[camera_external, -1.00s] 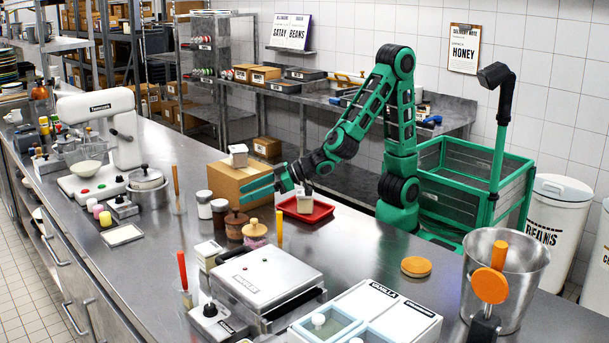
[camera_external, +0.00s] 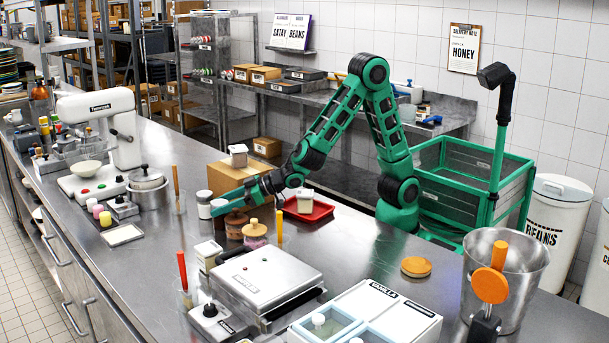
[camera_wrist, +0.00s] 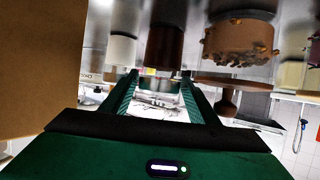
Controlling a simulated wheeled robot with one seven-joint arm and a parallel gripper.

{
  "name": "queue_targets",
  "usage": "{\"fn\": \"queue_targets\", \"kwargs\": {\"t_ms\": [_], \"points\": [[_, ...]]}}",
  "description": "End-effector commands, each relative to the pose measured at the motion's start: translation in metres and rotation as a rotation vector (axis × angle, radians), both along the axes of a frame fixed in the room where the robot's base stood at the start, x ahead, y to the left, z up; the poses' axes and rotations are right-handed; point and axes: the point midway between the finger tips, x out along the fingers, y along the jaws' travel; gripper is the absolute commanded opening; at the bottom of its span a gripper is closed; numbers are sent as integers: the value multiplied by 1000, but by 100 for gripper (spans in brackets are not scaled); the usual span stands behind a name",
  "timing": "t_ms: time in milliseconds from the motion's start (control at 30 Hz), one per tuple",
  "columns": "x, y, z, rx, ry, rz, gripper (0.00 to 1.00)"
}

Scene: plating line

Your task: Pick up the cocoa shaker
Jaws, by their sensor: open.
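The cocoa shaker, which I take to be the dark brown cylinder, stands on the steel counter between a white jar (camera_external: 203,205) and a brown jar with a knobbed lid (camera_external: 236,226). In the external view my gripper's fingers partly cover it. In the wrist view, which looks upside down, the dark brown shaker (camera_wrist: 166,45) appears beyond my fingers, roughly in line with the gap between them. My gripper (camera_external: 215,203) is open, with its fingers pointing left at the shaker. The wrist view shows both fingers apart (camera_wrist: 158,88) with nothing held. I cannot tell whether they touch the shaker.
A cardboard box (camera_external: 222,176) with a small white-lidded container (camera_external: 238,155) on it stands behind the fingers. A red tray (camera_external: 320,214) holds another small container. A pink jar with a wooden lid (camera_external: 255,238) is close in front. Bare counter lies to the right (camera_external: 365,250).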

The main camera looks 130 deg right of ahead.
Motion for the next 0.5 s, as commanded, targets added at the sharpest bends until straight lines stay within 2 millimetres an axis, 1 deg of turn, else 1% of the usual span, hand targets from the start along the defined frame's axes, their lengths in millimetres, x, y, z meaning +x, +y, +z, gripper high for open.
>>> {"fn": "queue_targets", "kwargs": {"t_ms": [100, 300, 333, 367, 400, 467, 500], "points": [[5, -4, -3, 1, -1, 0, 55], [5, -4, -3, 1, -1, 1, 55], [5, -4, -3, 1, -1, 0, 52], [5, -4, -3, 1, -1, 0, 45], [5, -4, -3, 1, -1, 0, 35], [5, -4, -3, 1, -1, 0, 21], [5, -4, -3, 1, -1, 0, 20]]}}
